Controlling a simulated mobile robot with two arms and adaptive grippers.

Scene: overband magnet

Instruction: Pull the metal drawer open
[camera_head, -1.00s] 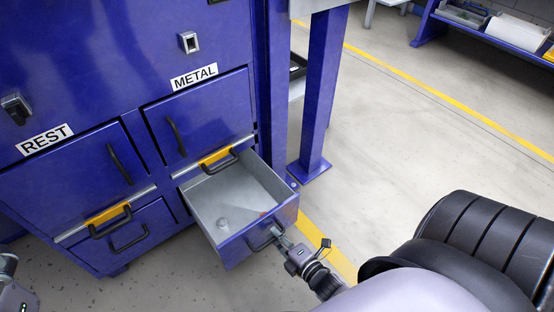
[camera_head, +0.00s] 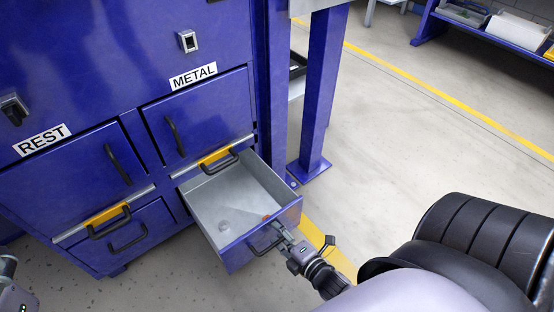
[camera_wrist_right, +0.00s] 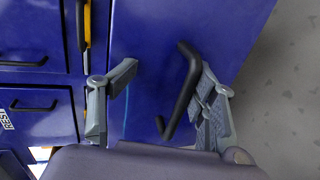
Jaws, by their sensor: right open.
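The metal drawer (camera_head: 205,205), below the METAL label (camera_head: 193,77), stands pulled well out of the blue cabinet. Its grey inside shows a small round clear object (camera_head: 224,225) and a small reddish one (camera_head: 266,217). My right gripper (camera_head: 279,232) is at the black handle (camera_head: 262,240) on the drawer front. In the right wrist view the gripper (camera_wrist_right: 160,100) is open. The handle (camera_wrist_right: 183,92) lies between its fingers, closer to the right finger; contact is unclear. A part of my left gripper (camera_head: 8,278) shows at the left edge, its fingers mostly cut off.
The REST drawer (camera_head: 130,236) is shut at left. Yellow-marked handles (camera_head: 218,158) sit above the drawers. A blue post (camera_head: 317,95) stands close right of the open drawer.

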